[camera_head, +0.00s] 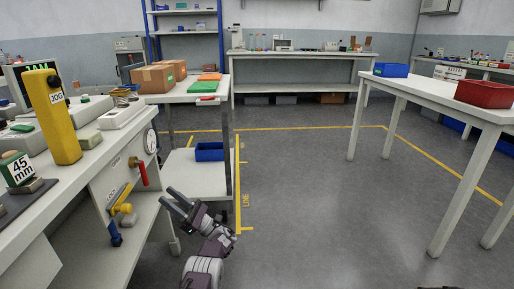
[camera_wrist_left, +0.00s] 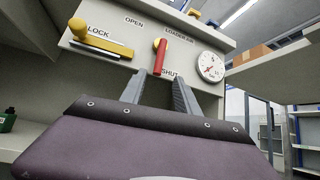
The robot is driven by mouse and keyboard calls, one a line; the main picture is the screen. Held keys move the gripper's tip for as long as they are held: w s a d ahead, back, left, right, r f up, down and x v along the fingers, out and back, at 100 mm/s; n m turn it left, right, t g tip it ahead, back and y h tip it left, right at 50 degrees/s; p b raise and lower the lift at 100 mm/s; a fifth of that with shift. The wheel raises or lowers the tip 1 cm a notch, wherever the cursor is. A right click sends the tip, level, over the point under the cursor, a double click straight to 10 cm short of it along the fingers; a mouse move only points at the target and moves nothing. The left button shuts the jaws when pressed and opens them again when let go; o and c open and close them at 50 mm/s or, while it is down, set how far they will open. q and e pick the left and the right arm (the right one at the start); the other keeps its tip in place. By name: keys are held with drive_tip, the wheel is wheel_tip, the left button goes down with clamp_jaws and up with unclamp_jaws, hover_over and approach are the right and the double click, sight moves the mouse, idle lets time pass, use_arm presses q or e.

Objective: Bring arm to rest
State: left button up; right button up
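My left gripper (camera_head: 168,196) is beside the front of the left workbench in the head view. Its two fingers stand apart with nothing between them; the left wrist view also shows them spread (camera_wrist_left: 158,80). Beyond the fingertips is a panel with a red handle (camera_wrist_left: 160,57), pointing down near the word SHUT, and a yellow lever (camera_wrist_left: 103,40) by the word LOCK. The red handle (camera_head: 142,172) and yellow lever (camera_head: 122,200) also show in the head view. Whether the fingers touch the red handle is not clear. My right gripper is not in view.
The left workbench (camera_head: 92,160) carries a yellow JOG post (camera_head: 52,115) and a gauge (camera_head: 150,141) on its front. A shelf cart (camera_head: 195,178) with a blue bin (camera_head: 209,151) stands just beyond. A table with bins (camera_head: 440,95) is at right. The middle floor is clear.

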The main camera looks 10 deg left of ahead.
use_arm(q)
drive_tip(key=a+t+h+p, duration=0.2)
drive_tip(key=a+h+p, duration=0.3)
drive_tip(key=h, duration=0.3)
drive_tip(key=s+d+f+n+h+p, duration=0.2)
drive_tip(key=s+d+n+h+p, duration=0.15)
drive_tip(key=s+d+h, duration=0.4)
drive_tip(key=s+d+r+n+t+h+p, duration=0.1)
drive_tip(key=s+d+n+h+p, duration=0.3)
drive_tip(key=s+d+n+h, duration=0.45)
drive_tip(key=s+d+r+n+t+h+p, duration=0.1)
drive_tip(key=s+d+r+n+h+p, duration=0.3)
drive_tip(key=s+d, duration=0.8)
wheel_tip(320, 180, up, 35)
drive_tip(key=w+d+y+p, duration=0.1)
drive_tip(key=w+d+p, duration=0.1)
drive_tip(key=p, duration=3.4)
drive_tip(key=shift+w+d+n, duration=0.15)
drive_tip(key=shift+w+n, duration=0.1)
drive_tip(key=shift+n, duration=0.05)
